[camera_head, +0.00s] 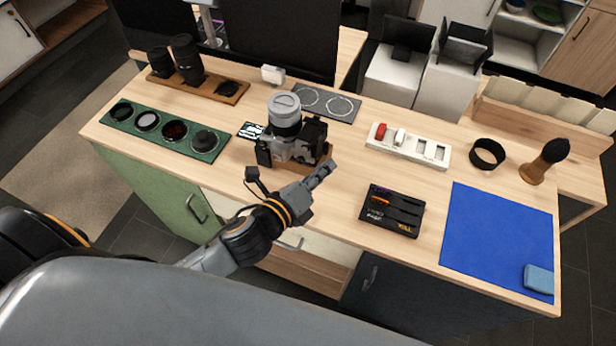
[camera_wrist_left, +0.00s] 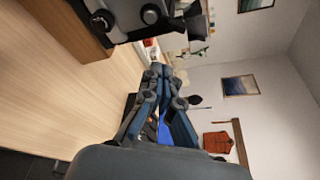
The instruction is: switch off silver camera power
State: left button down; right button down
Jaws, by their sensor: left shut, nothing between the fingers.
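The silver and black camera (camera_head: 296,146) lies on its back on a small wooden stand (camera_head: 322,161) in the middle of the table, its grey lens pointing up. Its power switch is too small to make out. In the left wrist view, part of the camera (camera_wrist_left: 150,14) shows at the top. My left gripper (camera_head: 326,172) is in front of the camera at its lower right, apart from it. Its fingers are together and empty; they also show in the left wrist view (camera_wrist_left: 160,75). My right gripper is not in view.
A green tray (camera_head: 165,142) with round filters and a wooden board with lenses (camera_head: 190,80) are at left. A white battery holder (camera_head: 408,146), black case (camera_head: 392,211), blue mat (camera_head: 498,240) and brush (camera_head: 545,160) are at right. Bare tabletop (camera_head: 350,190) lies around my left gripper.

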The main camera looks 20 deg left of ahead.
aim_at(310, 146)
pick_arm(q)
jog(key=a+r, duration=0.1)
jog(key=a+r+p, duration=0.1)
jog(key=shift+w+a, duration=0.25)
jog(key=shift+a, duration=0.05)
jog(key=shift+a+r+p, duration=0.15)
jog(key=shift+a+p, duration=0.15)
jog(key=shift+a, duration=0.05)
jog(key=shift+d, duration=0.1)
